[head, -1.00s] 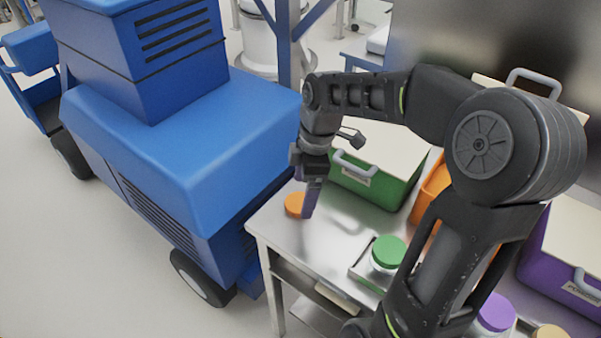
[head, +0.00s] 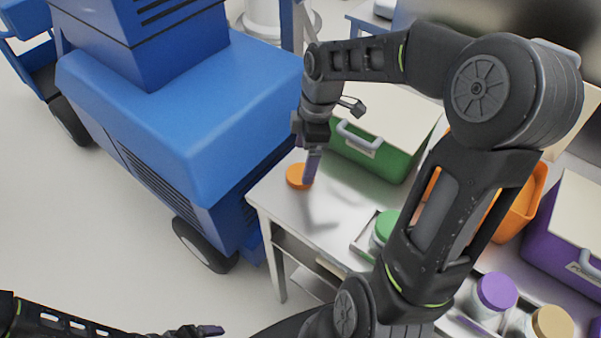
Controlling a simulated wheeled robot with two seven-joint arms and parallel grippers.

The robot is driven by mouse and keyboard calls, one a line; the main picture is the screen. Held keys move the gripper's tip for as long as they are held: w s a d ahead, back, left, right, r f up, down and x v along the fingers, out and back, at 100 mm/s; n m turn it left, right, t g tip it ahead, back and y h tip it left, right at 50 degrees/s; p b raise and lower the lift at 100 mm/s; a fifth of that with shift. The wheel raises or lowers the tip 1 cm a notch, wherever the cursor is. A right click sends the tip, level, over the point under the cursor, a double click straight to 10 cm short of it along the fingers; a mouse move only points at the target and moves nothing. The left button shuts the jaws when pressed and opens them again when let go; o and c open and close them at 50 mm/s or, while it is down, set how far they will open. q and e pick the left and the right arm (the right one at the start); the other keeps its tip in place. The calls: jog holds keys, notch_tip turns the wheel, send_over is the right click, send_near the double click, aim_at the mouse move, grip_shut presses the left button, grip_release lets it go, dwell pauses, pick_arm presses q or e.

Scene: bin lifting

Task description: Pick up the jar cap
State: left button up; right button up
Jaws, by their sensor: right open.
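An orange jar cap (head: 296,178) lies on the steel table (head: 285,212) near its left corner. My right gripper (head: 310,179) points down at the cap's right side, and its purple finger covers part of the cap's edge. It is open; I cannot tell whether a finger touches the cap. My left gripper (head: 208,330) shows at the bottom edge of the head view, far from the cap, and its opening is not clear.
A green bin (head: 375,158) stands behind the cap. A green-lidded jar (head: 384,228), a purple-lidded jar (head: 496,292) and a tan-lidded jar (head: 551,322) stand to the right, partly behind my arm. An orange bin (head: 520,212) and a purple bin (head: 567,235) stand farther right. A blue vehicle (head: 180,120) is close left.

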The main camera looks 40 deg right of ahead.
aim_at(300, 173)
jog(key=shift+f, duration=0.1)
jog(key=shift+a+f, duration=0.1)
jog(key=shift+f, duration=0.3)
jog(key=f, duration=0.2)
jog(key=f+p, duration=0.1)
jog(key=f, duration=0.1)
jog(key=shift+w+a+f, duration=0.1)
jog(key=shift+w+a, duration=0.1)
jog(key=shift+w, duration=0.1)
jog(key=c, duration=1.4)
notch_tip(300, 173, up, 10)
jog(key=shift+r+b, duration=0.1)
jog(key=shift+b, duration=0.35)
